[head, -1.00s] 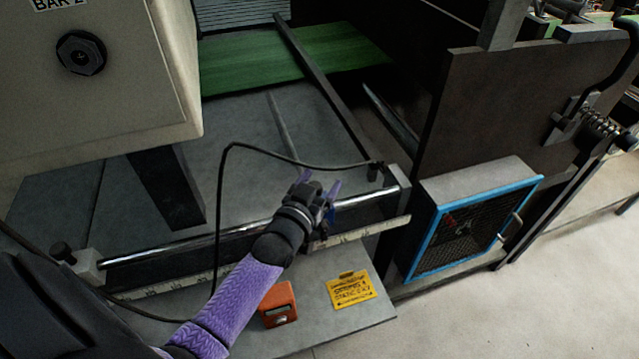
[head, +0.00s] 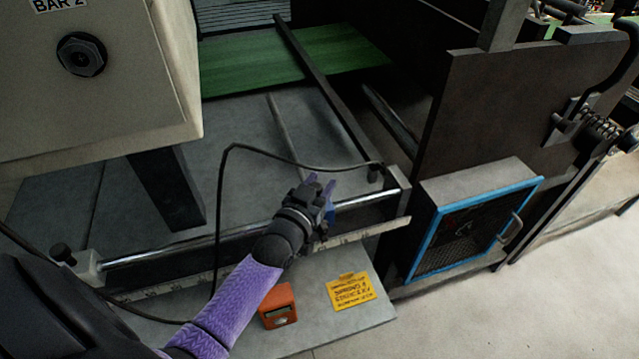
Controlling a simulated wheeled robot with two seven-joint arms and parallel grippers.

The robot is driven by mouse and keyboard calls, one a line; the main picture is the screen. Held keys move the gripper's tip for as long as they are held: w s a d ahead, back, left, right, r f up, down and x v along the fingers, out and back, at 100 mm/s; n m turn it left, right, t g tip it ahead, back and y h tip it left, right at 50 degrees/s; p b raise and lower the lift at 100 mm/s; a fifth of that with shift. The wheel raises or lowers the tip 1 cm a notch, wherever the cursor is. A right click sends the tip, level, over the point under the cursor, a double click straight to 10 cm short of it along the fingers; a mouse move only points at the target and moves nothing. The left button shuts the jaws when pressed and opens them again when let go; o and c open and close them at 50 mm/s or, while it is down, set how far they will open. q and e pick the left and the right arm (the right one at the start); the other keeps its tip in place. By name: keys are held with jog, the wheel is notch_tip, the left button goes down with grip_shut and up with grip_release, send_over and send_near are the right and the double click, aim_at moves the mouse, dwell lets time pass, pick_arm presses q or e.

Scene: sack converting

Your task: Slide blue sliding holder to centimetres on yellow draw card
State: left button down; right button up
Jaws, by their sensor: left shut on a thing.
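The blue sliding holder (head: 330,213) sits on the shiny rail (head: 190,247) near its right end. My left gripper (head: 320,184) is shut on it, and the gripper and wrist hide most of it. A pale ruler scale (head: 362,231) runs along the front below the rail, with marks too small to read. The yellow draw card (head: 351,291) lies on the grey shelf in front of the rail, its small print not legible. My right gripper is not in view.
An orange device (head: 278,306) with a small display stands on the shelf (head: 345,326) left of the card. A black cable (head: 222,200) loops over the rail to its right end. A blue-framed mesh box (head: 470,235) stands at the right.

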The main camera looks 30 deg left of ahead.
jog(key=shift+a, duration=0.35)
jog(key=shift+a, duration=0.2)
